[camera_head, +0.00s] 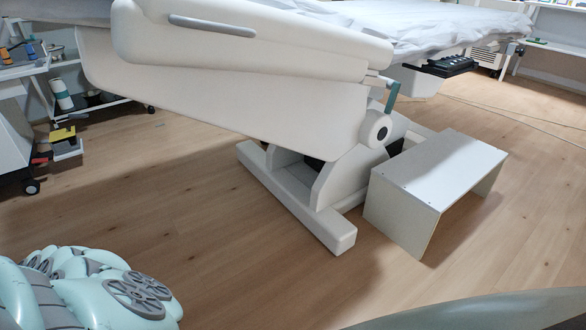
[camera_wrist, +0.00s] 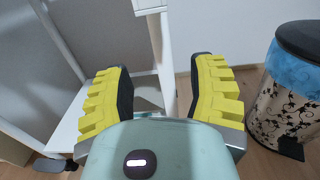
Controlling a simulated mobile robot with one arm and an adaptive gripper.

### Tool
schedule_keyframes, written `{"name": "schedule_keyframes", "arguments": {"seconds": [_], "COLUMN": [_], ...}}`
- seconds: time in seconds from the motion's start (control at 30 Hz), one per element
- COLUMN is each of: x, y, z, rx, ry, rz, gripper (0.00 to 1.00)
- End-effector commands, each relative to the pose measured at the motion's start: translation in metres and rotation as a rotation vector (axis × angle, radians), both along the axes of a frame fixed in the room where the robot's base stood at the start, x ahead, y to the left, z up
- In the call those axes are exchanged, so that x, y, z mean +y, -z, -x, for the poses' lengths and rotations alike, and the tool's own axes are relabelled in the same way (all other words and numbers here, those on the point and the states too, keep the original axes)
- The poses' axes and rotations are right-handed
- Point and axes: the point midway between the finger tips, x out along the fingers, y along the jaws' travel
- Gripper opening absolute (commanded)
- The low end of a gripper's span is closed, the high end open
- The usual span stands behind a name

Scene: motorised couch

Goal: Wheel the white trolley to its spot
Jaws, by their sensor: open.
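In the wrist view, my gripper (camera_wrist: 158,72) is open, with its two yellow ribbed fingers spread apart. A white upright post (camera_wrist: 163,50) shows in the gap between the fingers, touching neither as far as I can see. It appears to belong to a white wheeled frame, the likely trolley, with a pale low shelf (camera_wrist: 67,128) and a caster (camera_wrist: 50,164) at lower left. My gripper's body hides the post's lower end. I cannot tell how deep the post lies between the fingers. My gripper does not show in the head view.
A patterned bin (camera_wrist: 283,108) with a blue liner stands right of my gripper. In the head view, a white couch (camera_head: 250,85) fills the middle, with a white step (camera_head: 440,170) beside its base. Wheeled units with shelves (camera_head: 85,108) stand at left. The front floor (camera_head: 240,235) is clear.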

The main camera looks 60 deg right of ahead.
Motion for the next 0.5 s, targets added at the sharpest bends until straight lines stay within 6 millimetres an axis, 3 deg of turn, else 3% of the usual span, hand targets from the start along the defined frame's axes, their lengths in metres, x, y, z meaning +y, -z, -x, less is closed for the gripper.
{"name": "schedule_keyframes", "arguments": {"seconds": [0.03, 0.5], "x": [-0.01, -0.028], "y": [0.001, 0.001], "z": [0.001, 0.007], "rx": [0.003, 0.003], "ry": [0.01, 0.01], "rz": [0.0, -0.001], "gripper": [0.56, 0.56]}}
